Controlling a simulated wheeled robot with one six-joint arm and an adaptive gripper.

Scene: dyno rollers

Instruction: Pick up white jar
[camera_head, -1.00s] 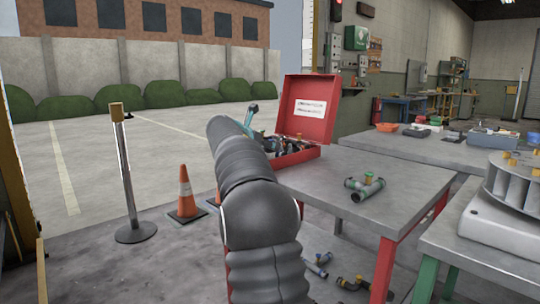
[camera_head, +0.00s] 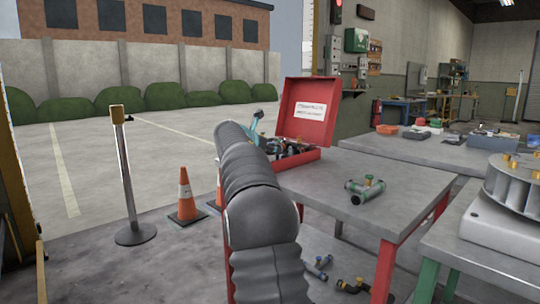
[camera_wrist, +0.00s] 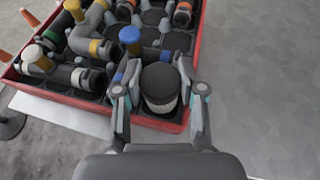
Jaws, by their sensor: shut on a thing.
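The white jar (camera_wrist: 162,105) has a dark lid and shows between my fingers in the wrist view. It is at a front corner compartment of the red toolbox (camera_wrist: 190,27). My gripper (camera_wrist: 160,82) is shut on the jar, one finger on each side. Whether the jar's base is clear of the compartment floor I cannot tell. In the head view the open toolbox (camera_head: 308,110) stands at the far left end of the grey table, and my arm hides the jar and gripper.
A green-grey pipe fitting (camera_head: 365,190) lies on the table (camera_head: 390,220). The grey surface right of the toolbox is clear in the wrist view. Traffic cones (camera_head: 187,200) stand beyond the table.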

